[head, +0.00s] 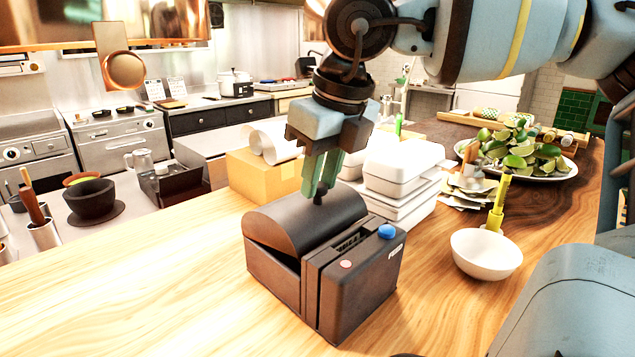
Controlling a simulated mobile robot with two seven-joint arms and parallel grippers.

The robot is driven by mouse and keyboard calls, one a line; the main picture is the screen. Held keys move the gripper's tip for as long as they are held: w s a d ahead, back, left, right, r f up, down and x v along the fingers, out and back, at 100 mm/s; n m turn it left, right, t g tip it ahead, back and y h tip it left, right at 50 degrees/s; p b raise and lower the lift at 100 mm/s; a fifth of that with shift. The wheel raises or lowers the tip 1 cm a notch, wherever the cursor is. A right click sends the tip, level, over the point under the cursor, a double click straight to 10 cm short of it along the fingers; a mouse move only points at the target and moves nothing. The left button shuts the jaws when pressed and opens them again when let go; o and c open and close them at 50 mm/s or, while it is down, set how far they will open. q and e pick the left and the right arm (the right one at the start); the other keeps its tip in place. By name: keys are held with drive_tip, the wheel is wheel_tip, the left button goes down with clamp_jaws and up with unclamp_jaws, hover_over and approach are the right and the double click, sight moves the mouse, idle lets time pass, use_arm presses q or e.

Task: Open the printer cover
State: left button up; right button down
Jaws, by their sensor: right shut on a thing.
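The black receipt printer (367,287) stands on the wooden counter, with a blue button and a small pinkish button on its front part. Its rounded cover (290,222) sits over the back part; a dark wedge-shaped gap shows between the cover's side and the body. My right gripper (321,192) points down from above, its greenish fingers shut at the cover's upper right edge, on what looks like a small dark tab of the cover. The fingers partly hide that tab. My left gripper is not in view.
Stacked white takeaway boxes (402,165) and a cardboard box (262,176) stand close behind the printer. A white bowl (486,254) with a yellow-handled tool is at right, before a plate of limes (535,172). The counter left of the printer is clear.

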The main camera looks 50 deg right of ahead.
drive_tip(key=shift+s+r, duration=0.25)
drive_tip(key=shift+r, duration=0.05)
drive_tip(key=c, duration=1.5)
unclamp_jaws()
drive_tip(key=shift+w+f, duration=0.1)
drive_tip(key=o, duration=0.3)
drive_tip(key=shift+v, duration=4)
